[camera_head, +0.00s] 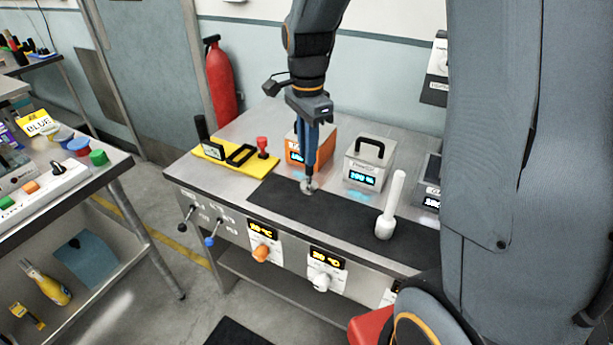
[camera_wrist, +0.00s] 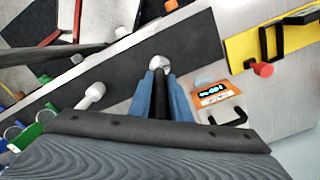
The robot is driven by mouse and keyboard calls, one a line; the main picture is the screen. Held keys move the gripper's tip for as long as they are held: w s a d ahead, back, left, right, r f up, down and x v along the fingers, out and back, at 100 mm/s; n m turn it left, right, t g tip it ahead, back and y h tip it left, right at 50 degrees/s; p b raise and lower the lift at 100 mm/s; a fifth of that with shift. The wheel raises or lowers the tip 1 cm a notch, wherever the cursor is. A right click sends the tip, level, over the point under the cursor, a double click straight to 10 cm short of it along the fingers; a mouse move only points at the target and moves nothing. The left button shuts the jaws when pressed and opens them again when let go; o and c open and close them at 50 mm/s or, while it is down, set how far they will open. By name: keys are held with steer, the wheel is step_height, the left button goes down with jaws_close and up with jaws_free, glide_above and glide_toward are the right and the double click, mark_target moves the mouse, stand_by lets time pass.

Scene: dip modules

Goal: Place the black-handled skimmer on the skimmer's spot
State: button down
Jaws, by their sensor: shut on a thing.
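My gripper (camera_head: 314,165) is shut on the black-handled skimmer, above the dark mat (camera_head: 345,218) on the steel bench. The skimmer's round silver head (camera_head: 309,187) points down below the blue fingers, close over the mat; I cannot tell whether it touches. In the wrist view the black handle (camera_wrist: 160,98) runs between the two blue fingers (camera_wrist: 161,85), with the silver head (camera_wrist: 160,62) beyond the tips. A yellow holder (camera_head: 228,158) with black fittings and a red knob (camera_head: 262,147) lies at the left; I cannot tell which place is the skimmer's spot.
An orange module (camera_head: 320,142) stands right behind my gripper, and a grey module (camera_head: 369,162) with a black handle stands to its right. A white pestle-like tool (camera_head: 390,212) stands on the mat. Knobs and levers line the bench front. The mat's left part is clear.

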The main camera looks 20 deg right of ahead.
mark_target(308, 173)
steer(key=shift+f+p, duration=0.75)
steer(key=shift+f, duration=2.45)
steer(key=c, duration=1.6)
jaws_free()
steer(key=shift+f, duration=0.15)
steer(key=shift+c, duration=0.2)
step_height(308, 173, up, 12)
steer(key=b, duration=0.3)
steer(key=shift+r, duration=0.2)
steer(key=shift+r, duration=0.1)
